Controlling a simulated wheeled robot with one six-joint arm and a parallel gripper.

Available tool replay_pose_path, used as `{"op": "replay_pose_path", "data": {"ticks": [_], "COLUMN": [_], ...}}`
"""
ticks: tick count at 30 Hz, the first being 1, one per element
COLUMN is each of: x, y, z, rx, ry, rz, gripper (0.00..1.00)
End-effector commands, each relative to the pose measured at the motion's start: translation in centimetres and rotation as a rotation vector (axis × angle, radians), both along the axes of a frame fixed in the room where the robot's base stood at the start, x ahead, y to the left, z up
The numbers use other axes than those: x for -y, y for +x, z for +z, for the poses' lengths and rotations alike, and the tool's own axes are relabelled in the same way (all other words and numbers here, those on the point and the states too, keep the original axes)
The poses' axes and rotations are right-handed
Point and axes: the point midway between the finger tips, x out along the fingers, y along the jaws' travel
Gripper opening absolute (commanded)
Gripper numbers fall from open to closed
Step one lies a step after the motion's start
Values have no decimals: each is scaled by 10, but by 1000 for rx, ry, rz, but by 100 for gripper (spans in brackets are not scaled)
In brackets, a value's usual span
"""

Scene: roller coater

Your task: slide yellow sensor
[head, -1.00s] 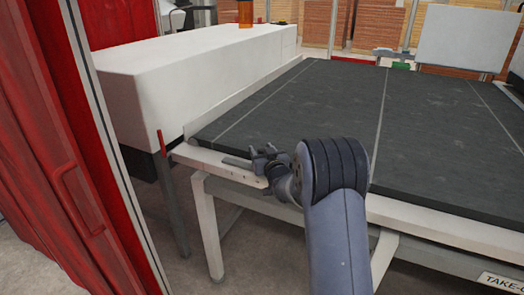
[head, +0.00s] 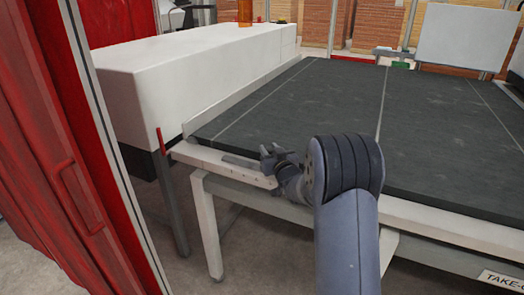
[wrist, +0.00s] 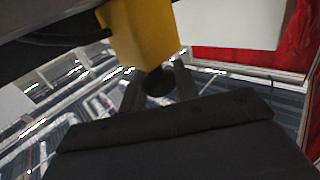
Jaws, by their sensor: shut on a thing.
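The yellow sensor (wrist: 142,32) fills the upper middle of the wrist view, with a dark round part (wrist: 158,82) at its lower end. My gripper (wrist: 160,78) is shut on it, with one finger on each side of the dark part.
The dark conveyor belt (head: 330,105) lies behind my gripper, with its pale frame (head: 225,168) along the front. A long white housing (head: 195,75) stands to the left. A red curtain or door (head: 50,170) closes off the left side.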

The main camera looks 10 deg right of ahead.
Motion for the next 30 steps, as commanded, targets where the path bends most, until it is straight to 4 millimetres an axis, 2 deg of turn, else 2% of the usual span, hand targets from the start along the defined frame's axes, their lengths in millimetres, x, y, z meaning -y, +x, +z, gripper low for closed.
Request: {"op": "replay_pose_path", "data": {"ticks": [1,3,7,12,20,21,27,30], "x": [15,29,49,57,56,56,55,55], "y": [-9,-19,-34,-41,-41,-41,-41,-40], "z": [-2,-1,0,0,1,1,0,0], "rx": [2,2,2,1,1,1,0,0], "ry": [-2,-2,-1,1,2,2,1,1], "rz": [-8,-8,-6,-3,-2,-2,-1,-1], "gripper": [0,0,0,0,0,33,49,49]}}
